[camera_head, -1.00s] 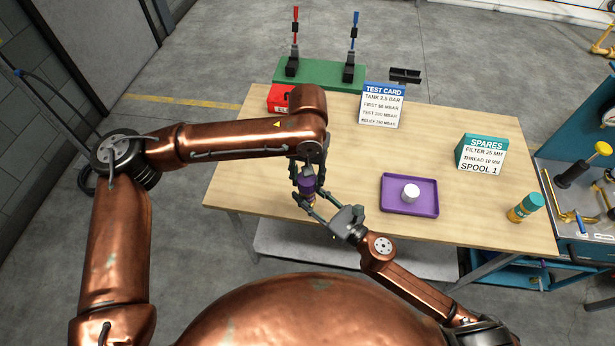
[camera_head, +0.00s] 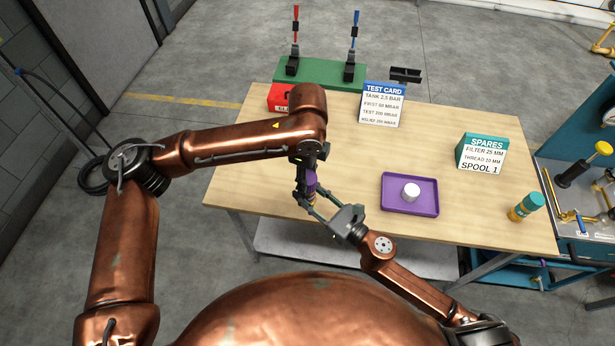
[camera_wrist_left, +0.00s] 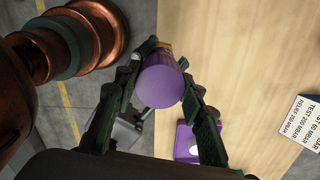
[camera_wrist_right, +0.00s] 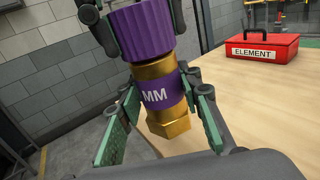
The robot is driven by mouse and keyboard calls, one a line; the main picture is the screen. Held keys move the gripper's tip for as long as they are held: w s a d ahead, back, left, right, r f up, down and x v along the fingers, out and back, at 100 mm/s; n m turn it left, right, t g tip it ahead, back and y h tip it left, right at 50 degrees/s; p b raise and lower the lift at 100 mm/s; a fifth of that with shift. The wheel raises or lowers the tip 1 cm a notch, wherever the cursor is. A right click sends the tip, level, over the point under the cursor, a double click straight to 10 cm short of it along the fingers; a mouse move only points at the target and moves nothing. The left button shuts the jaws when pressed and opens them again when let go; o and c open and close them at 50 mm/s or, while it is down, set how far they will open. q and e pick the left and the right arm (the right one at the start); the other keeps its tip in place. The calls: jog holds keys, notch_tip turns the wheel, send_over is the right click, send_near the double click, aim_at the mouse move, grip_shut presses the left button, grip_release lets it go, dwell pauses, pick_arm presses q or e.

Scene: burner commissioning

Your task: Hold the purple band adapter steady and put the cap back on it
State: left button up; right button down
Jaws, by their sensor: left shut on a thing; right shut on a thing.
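The purple ridged cap (camera_wrist_right: 142,30) is upright, directly over the brass top of the adapter, with no clear gap; I cannot tell how far it is threaded on. My left gripper (camera_head: 308,184) is shut on the cap from above; the cap's smooth purple end (camera_wrist_left: 160,87) fills the space between its fingers. The adapter (camera_wrist_right: 152,82) is brass, with a purple band marked "MM" and a hex lower end. It stands slightly tilted in the right wrist view. My right gripper (camera_wrist_right: 158,105) is shut on it around the band. In the head view both hands hide much of the pair.
A red box (camera_head: 281,97), test card (camera_head: 382,106) and spares card (camera_head: 482,154) stand farther back.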

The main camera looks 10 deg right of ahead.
pick_arm(q)
jog(key=m, duration=1.2)
jog(key=shift+d, duration=0.1)
jog(key=m, duration=0.3)
jog(key=shift+m, duration=0.3)
jog(key=m, duration=0.5)
jog(key=shift+m, duration=0.4)
jog(key=m, duration=0.7)
jog(key=shift+m, duration=0.3)
jog(key=o, duration=0.9)
